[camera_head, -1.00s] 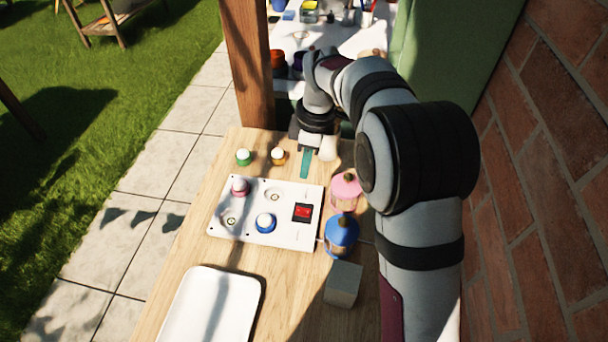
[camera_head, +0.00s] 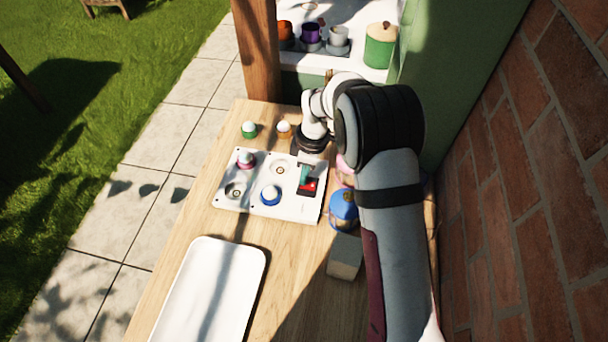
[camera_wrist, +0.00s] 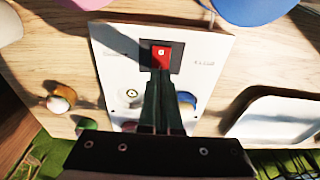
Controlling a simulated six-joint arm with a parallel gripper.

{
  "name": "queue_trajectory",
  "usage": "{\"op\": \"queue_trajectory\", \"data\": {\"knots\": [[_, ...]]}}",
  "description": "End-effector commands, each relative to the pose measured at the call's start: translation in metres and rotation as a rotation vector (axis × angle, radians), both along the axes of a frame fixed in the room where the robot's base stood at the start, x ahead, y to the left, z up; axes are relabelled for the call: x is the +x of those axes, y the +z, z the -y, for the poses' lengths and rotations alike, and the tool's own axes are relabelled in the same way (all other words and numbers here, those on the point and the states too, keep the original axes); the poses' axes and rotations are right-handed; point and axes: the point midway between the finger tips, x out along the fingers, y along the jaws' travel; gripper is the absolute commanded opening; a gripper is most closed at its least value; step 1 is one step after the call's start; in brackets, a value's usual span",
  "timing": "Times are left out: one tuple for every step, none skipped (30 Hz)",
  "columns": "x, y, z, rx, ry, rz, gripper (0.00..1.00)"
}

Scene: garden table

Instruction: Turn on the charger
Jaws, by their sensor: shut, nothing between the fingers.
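The charger (camera_head: 222,204) is a white board on the wooden table, with round sockets and a red rocker switch (camera_head: 309,186) in a black frame. The switch also shows in the wrist view (camera_wrist: 161,55). A pink-based piece (camera_head: 246,160) and a blue-based piece (camera_head: 269,194), both white-topped, sit in two sockets; two other sockets are empty. My gripper (camera_head: 304,182) is shut and empty, its greenish fingertips at the switch and covering part of it. In the wrist view the fingertips (camera_wrist: 161,74) overlap the switch's lower edge. I cannot tell whether they touch it.
Green-based (camera_head: 249,130) and orange-based (camera_head: 283,130) pieces stand behind the charger. A blue lantern (camera_head: 343,208) stands close to its right, with a partly hidden pink one (camera_head: 345,168) behind. A grey block (camera_head: 345,256) and a white tray (camera_head: 254,262) are nearer. A brick wall (camera_head: 530,200) bounds the right.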

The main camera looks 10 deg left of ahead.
Motion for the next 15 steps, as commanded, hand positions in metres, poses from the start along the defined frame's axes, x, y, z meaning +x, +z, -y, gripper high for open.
{"op": "queue_trajectory", "data": {"knots": [[-0.0003,-0.0038,-0.0005,0.0,0.0,-0.001,0.0],[-0.0003,-0.0055,-0.0006,-0.001,0.0,-0.001,0.0],[-0.0002,-0.0071,-0.0008,-0.001,0.0,-0.001,0.0],[-0.0001,-0.0078,-0.0008,-0.001,0.0,0.0,0.0],[0.0,-0.0082,-0.0009,-0.001,0.0,0.0,0.0],[0.0,-0.0083,-0.0009,0.0,0.0,0.0,0.0],[0.0,-0.0083,-0.001,0.0,0.0,0.0,0.0],[0.0001,-0.0082,-0.001,0.0,0.0,0.0,0.0],[0.0001,-0.0081,-0.001,0.0,0.0,0.0,0.0],[0.0001,-0.008,-0.001,0.0,0.0,0.0,0.0],[0.0,-0.008,-0.001,0.0,0.0,0.0,0.0],[0.0001,-0.0079,-0.001,0.0,0.0,0.0,0.0],[0.0,-0.0083,-0.0011,0.0,0.0,0.0,0.0],[-0.0001,-0.0094,-0.0016,0.0,0.0,0.0,0.0],[-0.0001,-0.0121,-0.0027,0.0,0.001,-0.001,0.0]]}}
